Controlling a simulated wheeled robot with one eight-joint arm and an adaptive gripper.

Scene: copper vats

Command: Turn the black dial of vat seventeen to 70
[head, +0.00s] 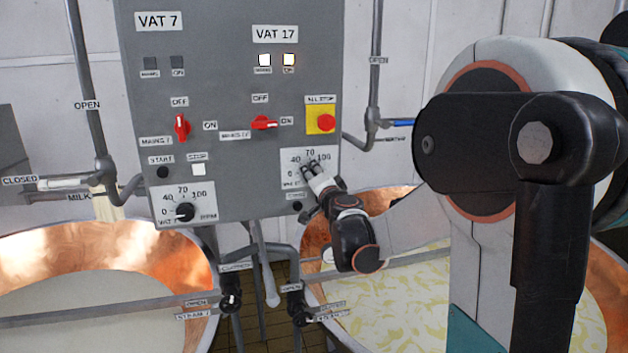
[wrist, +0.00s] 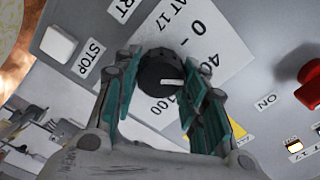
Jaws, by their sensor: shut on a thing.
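The black dial of vat seventeen (wrist: 160,72) sits on a white scale plate (head: 325,157) at the lower right of the grey panel. In the wrist view its white pointer line points right, between the 40 and the 100. The 70 itself is hidden there behind a finger, so I cannot read the exact setting. My gripper (head: 310,170) reaches the dial in the head view and covers it. In the wrist view my gripper's teal-padded fingers (wrist: 163,66) stand on either side of the dial, shut on it.
Vat 7's dial (head: 185,212) is at the panel's lower left. Above vat seventeen's dial are a red emergency button (head: 326,122) on yellow and a red mains switch (head: 264,123) turned to ON. Two lamps (head: 277,60) are lit under VAT 17. Copper vats (head: 375,200) and pipes stand below.

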